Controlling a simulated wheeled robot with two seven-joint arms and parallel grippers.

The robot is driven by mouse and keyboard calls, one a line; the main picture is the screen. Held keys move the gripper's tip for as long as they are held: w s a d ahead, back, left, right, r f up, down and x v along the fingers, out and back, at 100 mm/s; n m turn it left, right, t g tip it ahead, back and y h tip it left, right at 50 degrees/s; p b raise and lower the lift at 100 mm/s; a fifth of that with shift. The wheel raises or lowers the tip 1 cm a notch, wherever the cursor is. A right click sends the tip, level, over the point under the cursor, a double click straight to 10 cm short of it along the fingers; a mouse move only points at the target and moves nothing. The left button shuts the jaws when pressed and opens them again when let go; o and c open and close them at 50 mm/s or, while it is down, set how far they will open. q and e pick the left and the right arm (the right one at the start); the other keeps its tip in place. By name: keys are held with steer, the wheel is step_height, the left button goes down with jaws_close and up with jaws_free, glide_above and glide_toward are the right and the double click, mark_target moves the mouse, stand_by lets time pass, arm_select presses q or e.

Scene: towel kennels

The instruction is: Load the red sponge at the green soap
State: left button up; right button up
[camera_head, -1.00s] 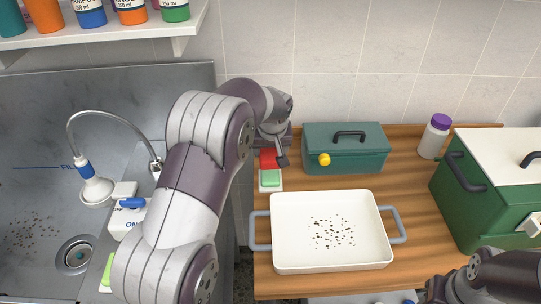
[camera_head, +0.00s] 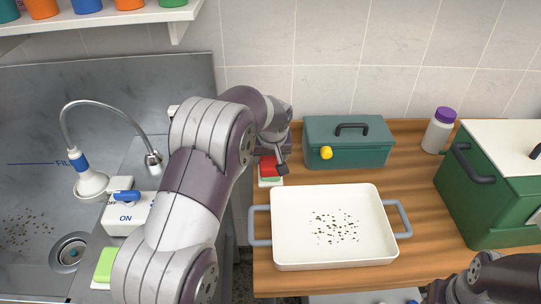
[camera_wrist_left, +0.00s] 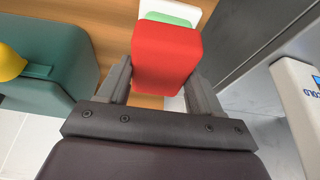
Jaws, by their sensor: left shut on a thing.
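My left gripper (camera_head: 275,162) is shut on the red sponge (camera_head: 270,168) at the left end of the wooden counter. In the left wrist view the red sponge (camera_wrist_left: 166,58) sits between the two fingers (camera_wrist_left: 160,88). The green soap (camera_head: 271,180) lies on a small white dish (camera_head: 270,184), mostly hidden by the sponge in the head view. In the wrist view the green soap (camera_wrist_left: 168,19) shows just past the sponge's far edge. I cannot tell whether sponge and soap touch. My right gripper is out of view; only part of that arm shows at the bottom right.
A teal box (camera_head: 347,155) with a yellow knob stands right of the sponge. A white pan (camera_head: 334,258) with dark specks lies in front. A purple-capped bottle (camera_head: 438,132) and a green cooler (camera_head: 480,205) are at right. Another green block (camera_head: 105,265) lies by the sink.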

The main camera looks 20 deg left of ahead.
mark_target(270, 159)
arm_select(q)
steer(key=shift+f+b, duration=0.35)
steer(key=shift+f, duration=0.15)
stand_by(1.2)
step_height(270, 159, up, 7)
steer(key=p, duration=0.5)
steer(key=shift+r+p, duration=0.1)
steer(key=shift+p, duration=0.2)
stand_by(0.4)
